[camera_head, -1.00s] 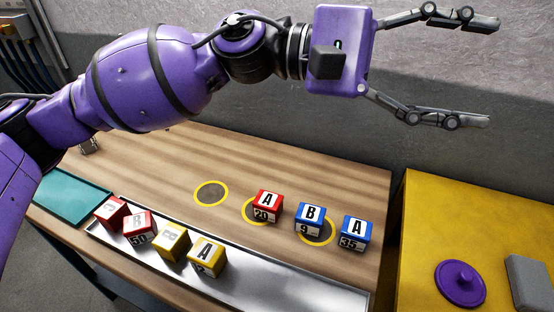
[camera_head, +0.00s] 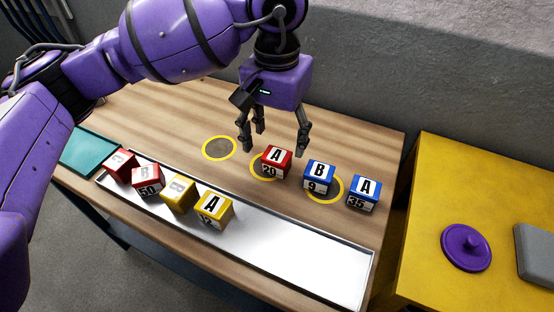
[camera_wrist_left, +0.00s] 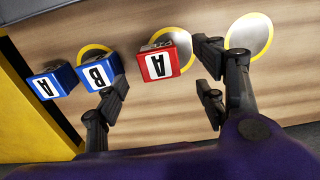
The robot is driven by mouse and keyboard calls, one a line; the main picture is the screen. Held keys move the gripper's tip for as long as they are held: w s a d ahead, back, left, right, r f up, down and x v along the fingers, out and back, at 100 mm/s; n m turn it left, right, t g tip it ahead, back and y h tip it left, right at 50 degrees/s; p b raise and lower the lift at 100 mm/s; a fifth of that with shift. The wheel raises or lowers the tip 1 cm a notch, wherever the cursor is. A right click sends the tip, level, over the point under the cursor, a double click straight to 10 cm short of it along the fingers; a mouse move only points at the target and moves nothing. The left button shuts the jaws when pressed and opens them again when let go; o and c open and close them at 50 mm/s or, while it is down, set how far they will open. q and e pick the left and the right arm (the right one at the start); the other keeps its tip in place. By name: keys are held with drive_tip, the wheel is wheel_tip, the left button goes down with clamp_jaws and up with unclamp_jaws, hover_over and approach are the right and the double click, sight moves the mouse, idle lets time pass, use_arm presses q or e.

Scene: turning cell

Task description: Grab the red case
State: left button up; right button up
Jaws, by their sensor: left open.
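In the left wrist view the same red case (camera_wrist_left: 160,63) lies ahead, between the spread fingers. My left gripper (camera_head: 272,143) points down, open and empty, just behind and above this case. Two more red cases stand at the left of the metal tray: one with an upside-down or turned label (camera_head: 121,163) and one marked 50 (camera_head: 147,180). My right gripper is in no view.
Blue cases marked 9 (camera_head: 319,176) and 35 (camera_head: 363,192) stand right of the red case. Two yellow cases (camera_head: 214,209) are at the metal tray (camera_head: 290,254). A yellow surface (camera_head: 415,235) with a purple lidded disc (camera_head: 466,247) is at right. An empty ringed disc (camera_head: 219,148) is left.

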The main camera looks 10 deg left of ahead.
sight(277, 154)
use_arm(q)
wheel_tip(277, 154, down, 5)
drive_tip(key=shift+f+p, duration=0.1)
drive_tip(key=shift+p, duration=0.3)
drive_tip(key=shift+s, duration=0.1)
drive_tip(key=shift+c, duration=0.5)
drive_tip(key=c, duration=1.3)
drive_tip(key=shift+o, duration=0.2)
